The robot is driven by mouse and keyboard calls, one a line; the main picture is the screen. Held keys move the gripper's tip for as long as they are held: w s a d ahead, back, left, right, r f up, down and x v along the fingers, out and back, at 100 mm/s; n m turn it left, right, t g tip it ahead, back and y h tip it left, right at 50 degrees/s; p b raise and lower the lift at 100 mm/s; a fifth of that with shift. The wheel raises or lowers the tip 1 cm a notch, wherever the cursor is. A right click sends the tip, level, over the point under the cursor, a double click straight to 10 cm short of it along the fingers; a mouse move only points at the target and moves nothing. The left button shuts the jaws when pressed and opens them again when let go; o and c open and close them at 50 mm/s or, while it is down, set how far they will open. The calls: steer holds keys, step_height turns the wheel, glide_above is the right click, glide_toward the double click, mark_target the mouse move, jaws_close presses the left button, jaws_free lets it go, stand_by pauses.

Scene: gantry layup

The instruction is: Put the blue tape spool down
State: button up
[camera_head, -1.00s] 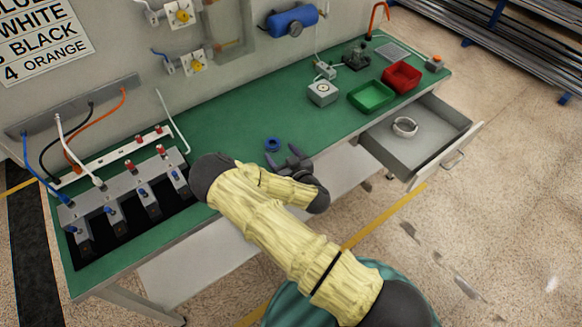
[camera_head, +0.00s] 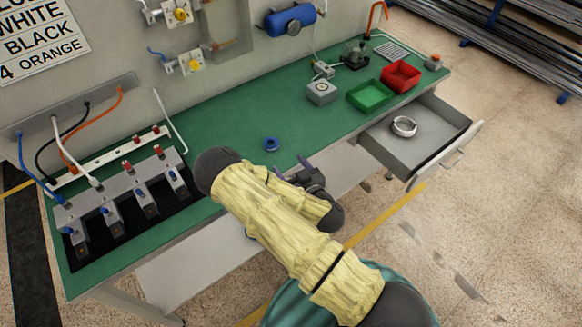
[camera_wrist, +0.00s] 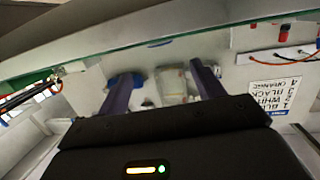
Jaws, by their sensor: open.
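The blue tape spool (camera_head: 271,143) lies on the green bench top, near the middle of the bench toward the front edge. My gripper (camera_head: 291,163) is at the front edge, to the right of the spool and nearer to me, apart from it. In the wrist view my gripper (camera_wrist: 160,85) shows two purple fingers spread apart with nothing held between them.
A grey box (camera_head: 321,92), a green bin (camera_head: 370,95) and a red bin (camera_head: 401,76) stand on the right of the bench. An open drawer (camera_head: 448,124) holds a white ring (camera_head: 404,126). A connector rack (camera_head: 130,195) fills the left end. The bench around the spool is clear.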

steer(key=w+d+r+m+g+h, duration=0.1)
steer(key=d+r+m+g+h, duration=0.3)
steer(key=d+m+h, duration=0.5)
steer(key=s+d+r+n+g+y, duration=0.1)
steer(key=s+d+r+n+g, duration=0.1)
steer(key=s+r+g, duration=0.2)
steer(key=s+d+r+n+g, duration=0.1)
steer(key=s+r+g, duration=0.3)
steer(key=s+r, duration=0.5)
steer(key=s, duration=0.4)
steer(key=shift+s+d+r+n+y, duration=0.2)
steer(key=shift+d+n+y, duration=0.2)
steer(key=shift+o, duration=0.5)
